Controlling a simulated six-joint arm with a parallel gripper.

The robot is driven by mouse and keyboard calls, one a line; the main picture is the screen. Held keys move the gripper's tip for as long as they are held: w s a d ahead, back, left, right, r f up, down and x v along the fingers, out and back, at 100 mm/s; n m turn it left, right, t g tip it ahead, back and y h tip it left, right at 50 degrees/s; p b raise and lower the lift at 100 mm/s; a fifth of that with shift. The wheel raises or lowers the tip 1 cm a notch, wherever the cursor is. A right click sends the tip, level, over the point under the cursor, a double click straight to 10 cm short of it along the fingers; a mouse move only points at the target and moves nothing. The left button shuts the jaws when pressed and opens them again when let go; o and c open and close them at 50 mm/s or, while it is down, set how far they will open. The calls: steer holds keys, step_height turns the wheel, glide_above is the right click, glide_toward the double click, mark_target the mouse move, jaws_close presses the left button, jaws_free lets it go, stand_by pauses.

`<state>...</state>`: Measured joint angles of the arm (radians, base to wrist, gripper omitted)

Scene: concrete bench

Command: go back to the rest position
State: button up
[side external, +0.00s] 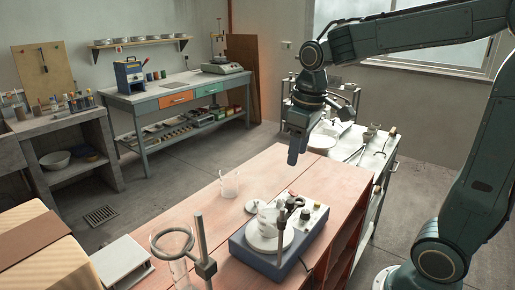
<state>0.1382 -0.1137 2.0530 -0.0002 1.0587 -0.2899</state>
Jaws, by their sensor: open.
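My gripper (293,157) hangs from the arm at the upper right, pointing down. It is open, and nothing shows between its fingers. It is in the air above the far right part of the reddish bench (190,205), apart from everything on it. The near finger hides most of the gap between the fingers.
A ring stand (202,242) rises at the front. A metal side table (378,165) with tools stands behind.

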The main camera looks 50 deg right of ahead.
steer(key=s+a+m+t, duration=0.1)
steer(key=s+a+t, duration=0.3)
steer(key=s, duration=0.9)
steer(key=shift+s+a+m, duration=0.2)
steer(key=shift+s+m, duration=0.1)
steer(key=shift+m, duration=0.1)
